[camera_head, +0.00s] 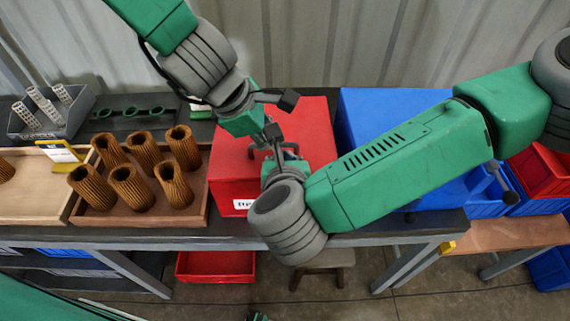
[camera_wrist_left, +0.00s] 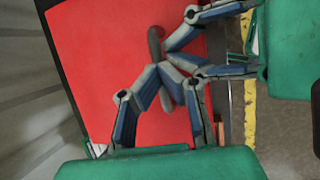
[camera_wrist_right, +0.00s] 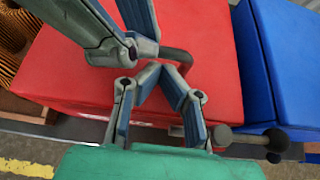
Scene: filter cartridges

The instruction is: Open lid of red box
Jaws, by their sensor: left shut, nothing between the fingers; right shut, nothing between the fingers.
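The red box (camera_head: 228,182) stands on the table in the middle of the head view, with a white label on its front. Its red lid (camera_head: 312,118) looks closed. A dark handle on the lid shows in the left wrist view (camera_wrist_left: 155,46) and in the right wrist view (camera_wrist_right: 178,58). My left gripper (camera_head: 273,130) is shut and empty, above the lid by the handle. My right gripper (camera_head: 286,152) is shut and empty, close to the handle from the front. The two grippers' fingers are very near each other and partly hide the handle; contact is unclear.
A blue box (camera_head: 385,104) stands right beside the red box. A wooden tray (camera_head: 140,218) of brown ribbed cartridges is at left, with a grey bin (camera_head: 38,130) of pale cartridges behind. A red bin (camera_head: 215,268) sits below. A corrugated wall closes the back.

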